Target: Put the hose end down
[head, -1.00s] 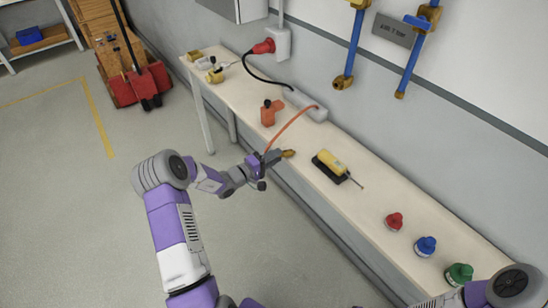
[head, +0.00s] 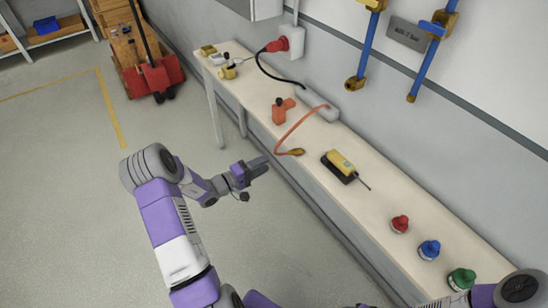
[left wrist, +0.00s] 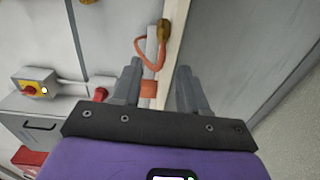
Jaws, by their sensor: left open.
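The orange hose (head: 284,137) runs from a grey block on the bench and curves down onto the bench top. Its brass-coloured end (head: 296,152) lies near the bench's front edge. My left gripper (head: 262,167) is open and empty, off the front of the bench and apart from the hose end. In the left wrist view the two fingers (left wrist: 160,88) stand wide apart, with the hose (left wrist: 146,58) and its end (left wrist: 163,28) beyond them. My right gripper is not in view.
On the bench (head: 375,205) are a yellow tool on a black base (head: 343,165), an orange tool (head: 283,110), and red (head: 400,223), blue (head: 429,249) and green (head: 461,279) capped items. Open floor (head: 70,210) lies left of the bench.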

